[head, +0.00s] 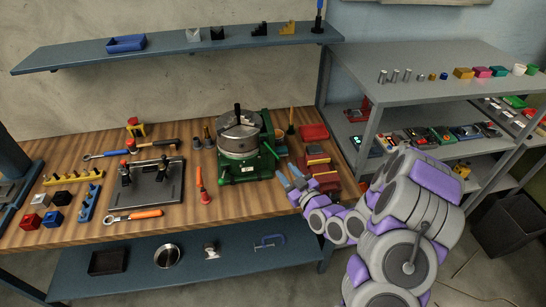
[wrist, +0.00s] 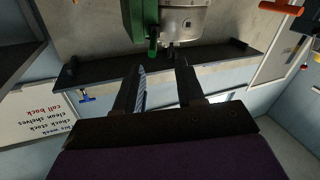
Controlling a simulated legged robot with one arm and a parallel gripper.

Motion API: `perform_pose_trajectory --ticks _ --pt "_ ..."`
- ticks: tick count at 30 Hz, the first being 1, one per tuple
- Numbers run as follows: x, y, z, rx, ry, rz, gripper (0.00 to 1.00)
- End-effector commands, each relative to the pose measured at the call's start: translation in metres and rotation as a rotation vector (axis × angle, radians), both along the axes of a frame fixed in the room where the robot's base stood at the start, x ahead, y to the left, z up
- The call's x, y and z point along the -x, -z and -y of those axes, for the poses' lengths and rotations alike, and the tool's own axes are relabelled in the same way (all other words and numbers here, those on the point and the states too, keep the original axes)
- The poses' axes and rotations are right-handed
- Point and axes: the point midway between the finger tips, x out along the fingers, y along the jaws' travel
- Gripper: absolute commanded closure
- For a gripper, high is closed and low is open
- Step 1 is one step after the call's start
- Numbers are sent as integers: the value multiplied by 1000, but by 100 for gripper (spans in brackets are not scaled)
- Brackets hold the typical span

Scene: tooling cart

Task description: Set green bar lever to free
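A round grey fixture (head: 238,138) stands in a green base (head: 246,170) on the wooden bench in the head view. A thin green bar lever (head: 270,151) sticks out at the base's right front. In the wrist view a green bar (wrist: 153,38) hangs beside the grey metal body (wrist: 186,22), beyond the fingers; I cannot tell for sure that it is the same lever. My gripper (head: 290,177) is at the right of the base, apart from the lever. In the wrist view my gripper (wrist: 159,70) is open, with nothing gripped between its fingers. Lever markings cannot be read.
A screwdriver with a red handle (head: 204,197) lies left of the base. A black plate with clamps (head: 147,184) is farther left. A grey shelf rack (head: 430,70) stands at the right.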

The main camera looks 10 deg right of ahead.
Motion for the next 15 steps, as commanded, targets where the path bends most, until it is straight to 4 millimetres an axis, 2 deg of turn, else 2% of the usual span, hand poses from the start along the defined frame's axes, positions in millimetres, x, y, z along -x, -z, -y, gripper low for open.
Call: perform_pose_trajectory --ticks 9,15 --pt "-42 1 -3 -10 0 0 62" --pt "-67 1 -18 -5 -2 1 62"
